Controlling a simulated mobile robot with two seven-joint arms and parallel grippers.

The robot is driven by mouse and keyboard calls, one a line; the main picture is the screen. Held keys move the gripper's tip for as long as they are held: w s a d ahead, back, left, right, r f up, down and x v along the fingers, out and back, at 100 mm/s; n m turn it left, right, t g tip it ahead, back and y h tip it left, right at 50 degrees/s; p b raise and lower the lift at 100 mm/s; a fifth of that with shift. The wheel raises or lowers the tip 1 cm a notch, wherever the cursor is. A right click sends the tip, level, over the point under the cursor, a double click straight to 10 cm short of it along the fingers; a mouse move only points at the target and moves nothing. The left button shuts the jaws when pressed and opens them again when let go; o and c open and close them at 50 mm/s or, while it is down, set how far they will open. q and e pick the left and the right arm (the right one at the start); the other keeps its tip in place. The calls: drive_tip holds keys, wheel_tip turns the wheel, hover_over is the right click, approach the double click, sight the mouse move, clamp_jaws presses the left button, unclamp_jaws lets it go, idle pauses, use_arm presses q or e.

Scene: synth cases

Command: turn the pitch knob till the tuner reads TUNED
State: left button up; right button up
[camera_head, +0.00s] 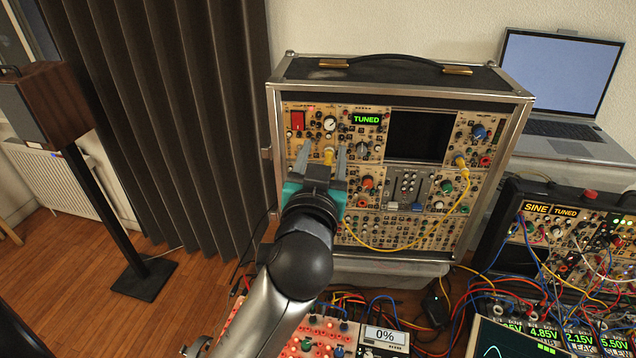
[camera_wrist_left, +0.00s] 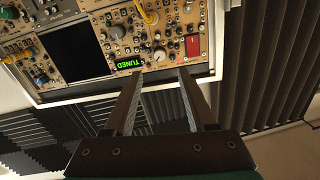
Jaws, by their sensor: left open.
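The tuner display (camera_head: 367,118) on the upper panel of the large synth case reads TUNED in green. It also shows upside down in the wrist view (camera_wrist_left: 129,63). A white-faced round knob (camera_head: 330,123) sits left of the display, and in the wrist view (camera_wrist_left: 160,55) it lies just beyond my fingertips. I cannot read its label, so I cannot tell if it is the pitch knob. My left gripper (camera_head: 323,150) is open in front of the panel, below that knob; its fingers also show in the wrist view (camera_wrist_left: 170,73). No knob is visibly held between them. My right gripper is not in view.
A yellow plug (camera_head: 328,156) shows between the fingers, and a yellow cable (camera_head: 410,246) hangs across the panel. A red switch (camera_head: 297,120) is at upper left. A second synth (camera_head: 565,212), labelled SINE and TUNED, and a laptop (camera_head: 565,80) stand right. Cables crowd below.

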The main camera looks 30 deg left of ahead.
use_arm(q)
drive_tip(key=p+v, duration=0.1)
drive_tip(key=v, duration=0.5)
drive_tip(key=shift+s, duration=0.4)
drive_tip(key=shift+d, duration=0.15)
